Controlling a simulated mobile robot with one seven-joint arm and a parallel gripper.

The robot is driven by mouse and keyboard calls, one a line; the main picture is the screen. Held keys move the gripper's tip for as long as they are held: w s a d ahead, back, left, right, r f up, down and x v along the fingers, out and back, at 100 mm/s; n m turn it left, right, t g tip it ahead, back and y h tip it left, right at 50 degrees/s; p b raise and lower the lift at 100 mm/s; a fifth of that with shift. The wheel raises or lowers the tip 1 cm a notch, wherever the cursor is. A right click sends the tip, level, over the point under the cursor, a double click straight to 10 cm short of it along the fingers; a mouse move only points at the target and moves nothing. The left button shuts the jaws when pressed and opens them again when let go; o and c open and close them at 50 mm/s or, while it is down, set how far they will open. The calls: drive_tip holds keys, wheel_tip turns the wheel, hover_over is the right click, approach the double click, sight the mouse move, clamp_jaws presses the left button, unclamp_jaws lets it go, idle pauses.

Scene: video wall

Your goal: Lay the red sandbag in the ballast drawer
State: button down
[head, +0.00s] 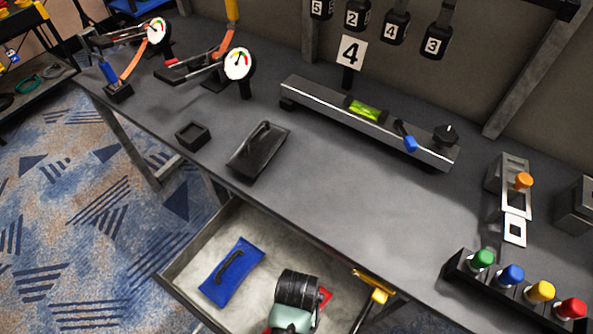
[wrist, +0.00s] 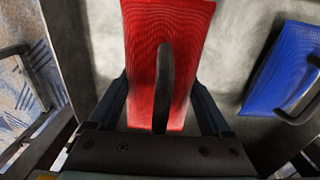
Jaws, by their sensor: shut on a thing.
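The ballast drawer (head: 185,248) is pulled open below the bench, its pale floor showing. The red sandbag (wrist: 165,40) is between the fingers of my gripper (wrist: 163,98) in the wrist view, with drawer floor behind it. In the head view only a red edge of the sandbag (head: 326,297) shows beside my wrist, which hides the rest and the fingertips. My gripper is shut on the red sandbag. I cannot tell whether the bag touches the drawer floor.
A blue sandbag (head: 232,271) lies in the drawer's left part, also in the wrist view (wrist: 285,70). A black handled bag (head: 258,152) lies on the bench (head: 330,185) above the drawer. A yellow piece (head: 377,285) is right of my wrist. Drawer floor between the bags is bare.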

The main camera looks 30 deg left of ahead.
drive_tip(key=shift+w+f+b, duration=0.15)
drive_tip(key=shift+f+b, duration=0.4)
drive_tip(key=shift+f, duration=1.35)
drive_tip(key=shift+f, duration=0.15)
unclamp_jaws()
drive_tip(key=shift+f, duration=0.1)
wheel_tip(320, 180, up, 12)
drive_tip(key=p, duration=0.3)
drive_tip(key=shift+r, duration=0.2)
